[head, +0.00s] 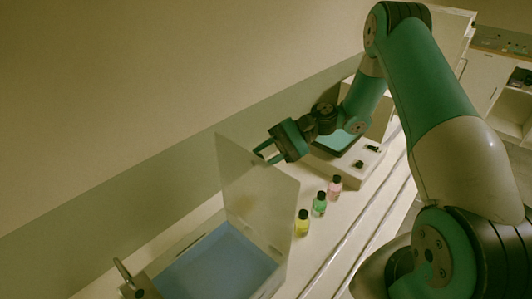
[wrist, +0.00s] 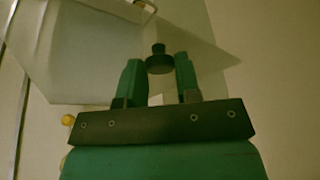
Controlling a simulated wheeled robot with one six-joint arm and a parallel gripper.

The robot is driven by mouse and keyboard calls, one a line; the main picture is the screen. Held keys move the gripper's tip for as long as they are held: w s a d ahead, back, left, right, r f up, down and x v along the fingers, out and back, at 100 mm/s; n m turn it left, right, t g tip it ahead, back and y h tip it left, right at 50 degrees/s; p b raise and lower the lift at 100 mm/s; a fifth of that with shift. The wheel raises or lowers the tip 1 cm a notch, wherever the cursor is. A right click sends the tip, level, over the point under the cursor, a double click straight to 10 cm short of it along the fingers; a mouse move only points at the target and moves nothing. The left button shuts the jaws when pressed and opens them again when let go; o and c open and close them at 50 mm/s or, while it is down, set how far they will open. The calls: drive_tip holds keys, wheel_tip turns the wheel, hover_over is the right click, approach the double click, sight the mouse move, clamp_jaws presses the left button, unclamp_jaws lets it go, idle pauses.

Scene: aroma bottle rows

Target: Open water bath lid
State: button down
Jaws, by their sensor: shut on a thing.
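The water bath (head: 282,270) stands at the bottom of the head view, with blue water showing inside. Its pale, see-through lid (head: 262,195) is swung up and stands roughly upright along the bath's far side. My gripper (head: 266,151) is at the lid's upper part, on the side away from the water. In the wrist view my gripper (wrist: 159,72) is shut on the dark lid knob (wrist: 158,52), which sits between the two green fingers. The lid (wrist: 205,55) spreads behind the knob there. The knob is hidden in the head view.
Three small bottles stand in a row on the bench beside the lid: yellow (head: 302,226), green (head: 319,205) and pink (head: 334,187). A white device (head: 345,165) with a dark panel stands behind, under my arm. The wall runs close along the left.

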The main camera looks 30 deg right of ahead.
drive_tip(key=shift+f, duration=0.1)
drive_tip(key=c, duration=0.8)
unclamp_jaws()
